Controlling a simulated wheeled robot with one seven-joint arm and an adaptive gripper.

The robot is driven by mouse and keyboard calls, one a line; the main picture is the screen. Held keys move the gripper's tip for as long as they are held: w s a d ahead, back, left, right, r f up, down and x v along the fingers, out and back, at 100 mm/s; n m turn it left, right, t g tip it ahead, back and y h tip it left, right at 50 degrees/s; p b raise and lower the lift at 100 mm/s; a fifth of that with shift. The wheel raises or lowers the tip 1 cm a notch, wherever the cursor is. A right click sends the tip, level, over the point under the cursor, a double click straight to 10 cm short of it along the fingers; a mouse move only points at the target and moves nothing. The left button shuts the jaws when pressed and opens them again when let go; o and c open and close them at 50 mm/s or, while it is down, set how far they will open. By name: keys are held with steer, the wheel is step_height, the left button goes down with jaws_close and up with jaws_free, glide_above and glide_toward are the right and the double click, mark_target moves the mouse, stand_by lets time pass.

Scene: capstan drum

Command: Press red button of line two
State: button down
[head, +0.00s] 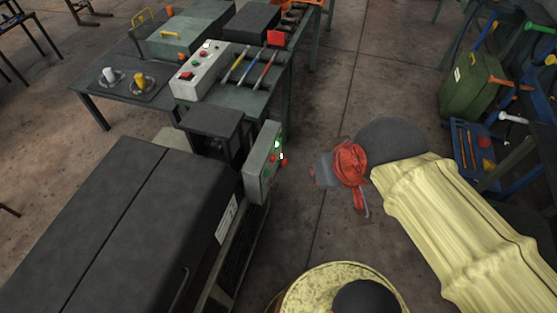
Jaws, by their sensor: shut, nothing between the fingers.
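A grey control box (262,165) stands upright at the corner of the large dark machine, its control face turned right. On that face I see a green part (277,144), a red button (272,158) and another red part (284,162) sticking out. A pale control box (202,68) on the bench behind carries a red button (186,75) and green and red parts. Line labels are unreadable. My gripper (318,172) appears grey beyond a red-orange wrist, right of the grey box and apart from it. It is shut and empty; its fingertips are hard to make out.
The dark machine (100,220) fills the lower left. The bench (245,98) holds three coloured-handled levers (250,67). A green box (470,85) and tool rack (470,150) stand at right. Bare floor (325,110) lies between bench and rack.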

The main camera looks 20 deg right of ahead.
mark_target(273, 159)
steer(key=w+d+f+m+g+y+p, duration=0.1)
steer(key=w+d+f+m+g+y, duration=0.15)
steer(key=w+f+m, duration=0.4)
steer(key=w+d+f+m+g+y+p, duration=0.1)
steer(key=d+f+m+y, duration=0.15)
steer(key=f, duration=0.65)
steer(key=w+d+f+m+g+y, duration=0.1)
steer(key=w+d+f+m, duration=0.2)
steer(key=f+m, duration=0.35)
steer(key=w+d+f+m+t, duration=0.1)
steer(key=w+f+m+t, duration=0.1)
steer(key=w, duration=0.4)
steer(key=w+d+f+m+t+y, duration=0.1)
steer(key=w+d+f+m+t, duration=0.1)
steer(key=w+f+m, duration=0.2)
steer(key=w+m, duration=0.2)
steer(key=m, duration=0.1)
steer(key=shift+w, duration=0.25)
steer(key=w+a+r+b+x, duration=0.1)
steer(key=a+r+b+x, duration=0.1)
steer(key=x, duration=1)
steer(key=shift+w+b, duration=0.25)
steer(key=shift+b, duration=0.25)
